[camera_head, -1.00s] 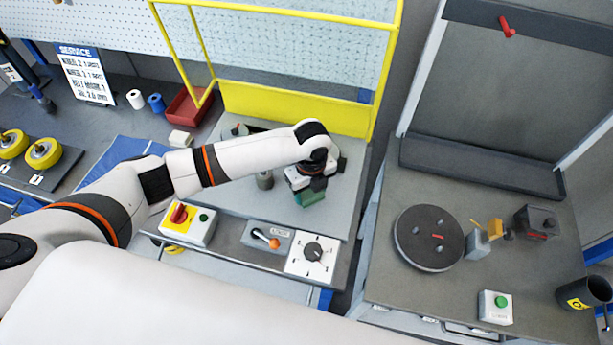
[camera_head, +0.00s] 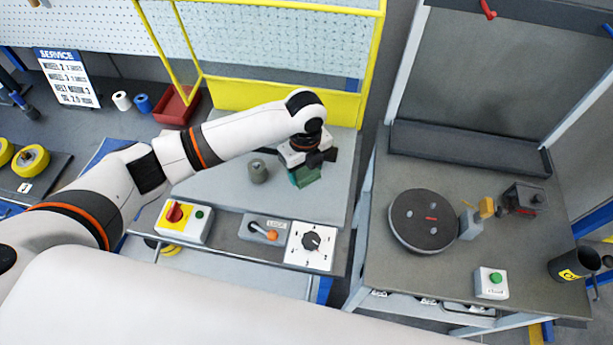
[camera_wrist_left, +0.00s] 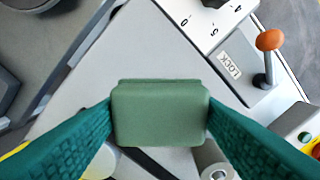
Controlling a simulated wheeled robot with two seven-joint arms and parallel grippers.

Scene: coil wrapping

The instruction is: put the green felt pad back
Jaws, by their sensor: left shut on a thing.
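The green felt pad (camera_wrist_left: 160,113) is a soft green block between the two teal fingers of my left gripper in the left wrist view. My left gripper (camera_head: 307,176) is shut on it above the grey machine top (camera_head: 225,193), near that top's right side in the head view. The pad shows only as a small green patch under the wrist in the head view, hard to tell from the fingers. I cannot tell how far the pad is above the surface. My right gripper is not in view.
A grey cylinder (camera_head: 258,171) stands left of my gripper. A red-knob box (camera_head: 183,221), a lever panel (camera_head: 263,229) and a dial panel (camera_head: 311,246) line the front edge. A yellow guard frame (camera_head: 285,105) stands behind. A right table holds a round turntable (camera_head: 420,220).

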